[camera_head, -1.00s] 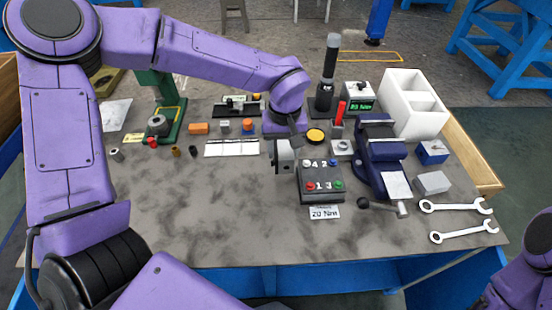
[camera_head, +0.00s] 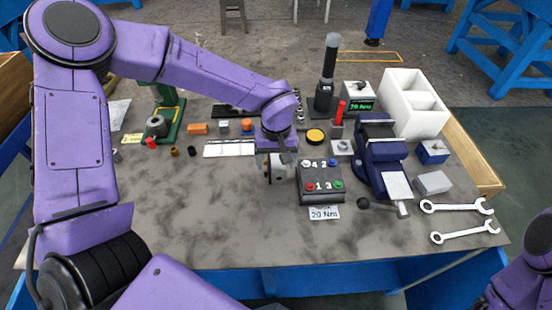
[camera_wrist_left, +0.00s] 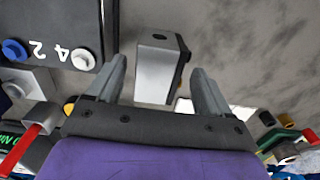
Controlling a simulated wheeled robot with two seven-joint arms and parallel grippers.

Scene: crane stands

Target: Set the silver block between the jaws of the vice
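A silver-grey block with a small dark hole in its near-top face (camera_wrist_left: 155,75) lies between the two fingers of my left gripper (camera_wrist_left: 160,85), with a gap on each side. In the head view the gripper (camera_head: 277,168) is just left of the dark button box, and its wrist partly hides the block. The blue vice (camera_head: 383,158) stands right of that box; I cannot tell how wide its jaws are. Another pale grey block (camera_head: 433,182) lies right of the vice. My right gripper is out of view.
The button box (camera_head: 321,193) is close beside my left gripper. Two wrenches (camera_head: 465,231), a white bin (camera_head: 412,100) and a red-handled tool (camera_head: 339,113) are to the right. A green press (camera_head: 168,115) stands at left. The front table area is clear.

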